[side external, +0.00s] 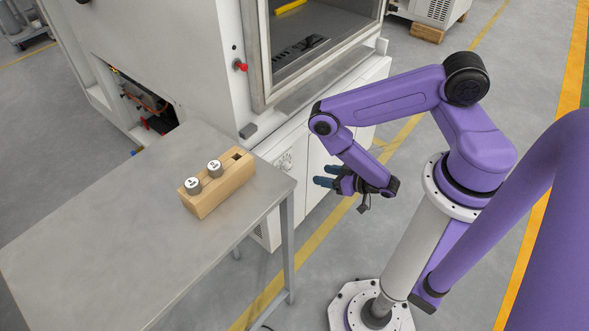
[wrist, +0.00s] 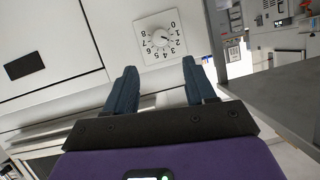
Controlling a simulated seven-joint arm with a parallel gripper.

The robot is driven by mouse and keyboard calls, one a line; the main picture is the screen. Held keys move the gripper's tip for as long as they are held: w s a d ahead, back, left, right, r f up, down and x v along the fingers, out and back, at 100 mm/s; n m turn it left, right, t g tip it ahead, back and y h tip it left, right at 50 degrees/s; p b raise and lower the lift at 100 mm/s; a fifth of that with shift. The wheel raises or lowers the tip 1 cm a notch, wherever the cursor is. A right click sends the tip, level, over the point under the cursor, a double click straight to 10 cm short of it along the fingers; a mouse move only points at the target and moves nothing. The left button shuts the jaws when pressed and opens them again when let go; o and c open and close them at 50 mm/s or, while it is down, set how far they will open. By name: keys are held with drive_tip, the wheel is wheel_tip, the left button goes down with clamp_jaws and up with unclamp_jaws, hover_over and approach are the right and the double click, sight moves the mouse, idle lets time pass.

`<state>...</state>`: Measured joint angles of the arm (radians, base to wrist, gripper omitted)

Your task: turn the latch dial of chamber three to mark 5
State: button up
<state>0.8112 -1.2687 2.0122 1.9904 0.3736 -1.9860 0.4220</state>
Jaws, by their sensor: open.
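A white square dial plate (wrist: 148,24) with numbers 0 to 8 around a small knob (wrist: 161,37) sits on the white cabinet front in the wrist view. The picture shows the numbers upside down; the mark the knob points to is too small to read surely. The dial plate (side external: 286,162) also shows faintly in the side external view, on the cabinet beyond the table's corner. My gripper (side external: 319,175) is open and empty, its dark blue fingers pointing toward the cabinet. In the wrist view my gripper (wrist: 158,68) has the dial just beyond and between its fingertips, apart from it.
A metal table (side external: 115,215) stands left of my gripper, its corner near the dial. On it a wooden block (side external: 225,193) holds two round capped knobs (side external: 203,176) and has one empty square hole. A red knob (side external: 241,66) juts from the chamber above. Open floor lies below my gripper.

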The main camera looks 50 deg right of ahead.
sight(291, 169)
drive_tip(key=x, duration=1.3)
drive_tip(key=shift+c, duration=0.3)
clamp_jaws()
